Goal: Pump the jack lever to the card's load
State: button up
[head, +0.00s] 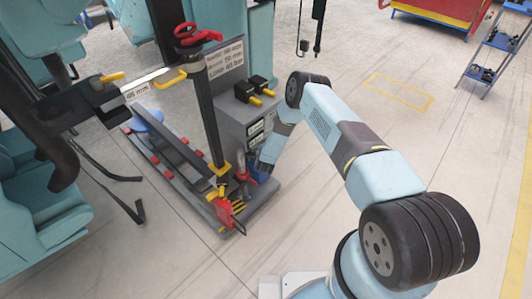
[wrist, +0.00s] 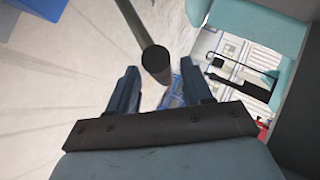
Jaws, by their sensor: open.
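My gripper (wrist: 161,88) is open in the wrist view, its two dark fingers apart. A dark rod with a round end, apparently the jack lever (wrist: 156,58), points toward the camera in the gap between them. I cannot tell whether a finger touches it. In the head view my gripper (head: 262,168) is low beside the grey cabinet, partly hidden by my arm. The red jack pump (head: 227,212) stands at the front of the base. The white card (head: 225,59) is behind the black post; its last line reads as a load in bar, the figure too small to be sure.
The grey cabinet (head: 234,122) carries small displays and black-and-yellow connectors. A tall black post (head: 205,108) with a red top rises from the low base. Teal train seats (head: 38,215) stand at the left. A shelf cart (head: 496,48) is far right; the floor right of my arm is clear.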

jog(key=v, duration=1.1)
jog(key=shift+s+r, duration=0.2)
jog(key=shift+s, duration=0.05)
